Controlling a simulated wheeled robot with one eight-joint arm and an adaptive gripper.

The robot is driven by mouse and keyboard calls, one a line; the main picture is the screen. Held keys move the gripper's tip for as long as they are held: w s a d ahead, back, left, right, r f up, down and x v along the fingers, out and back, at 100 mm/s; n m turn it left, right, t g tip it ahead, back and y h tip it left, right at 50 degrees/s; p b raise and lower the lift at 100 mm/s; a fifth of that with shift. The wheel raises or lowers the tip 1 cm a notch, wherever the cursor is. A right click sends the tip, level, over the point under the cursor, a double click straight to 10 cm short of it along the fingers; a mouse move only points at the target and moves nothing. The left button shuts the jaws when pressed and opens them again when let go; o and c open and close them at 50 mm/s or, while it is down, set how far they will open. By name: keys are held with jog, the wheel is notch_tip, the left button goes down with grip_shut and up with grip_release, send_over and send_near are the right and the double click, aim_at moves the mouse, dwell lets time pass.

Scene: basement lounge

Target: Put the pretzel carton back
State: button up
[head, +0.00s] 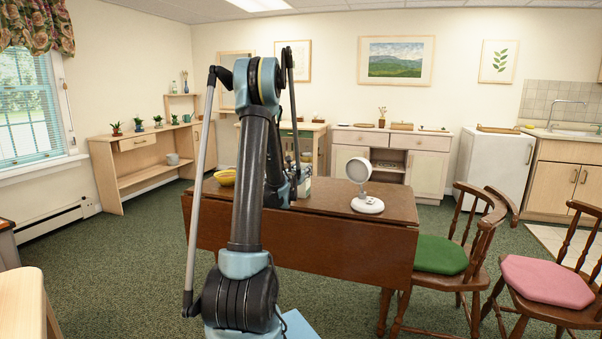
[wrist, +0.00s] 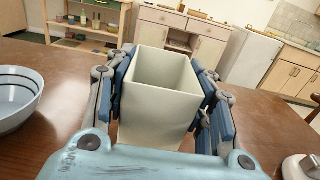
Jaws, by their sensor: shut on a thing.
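A pale cream, open-topped carton (wrist: 158,105) stands upright between the fingers of my gripper (wrist: 164,88) in the wrist view. The fingers press on its left and right sides. No print shows on its faces there, and its base is hidden, so I cannot tell whether it touches the brown table (wrist: 268,122). In the head view my arm hides most of the gripper (head: 300,187). A small pale part of the carton (head: 306,187) shows beside it, over the table (head: 335,238).
A white round-headed lamp (head: 366,203) stands on the table to the right. A yellow bowl (head: 225,177) sits left of my arm. A grey-blue bowl (wrist: 15,98) is close left in the wrist view. Chairs with green (head: 440,255) and pink (head: 545,281) cushions stand at the right.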

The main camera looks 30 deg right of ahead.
jog(key=o, duration=1.6)
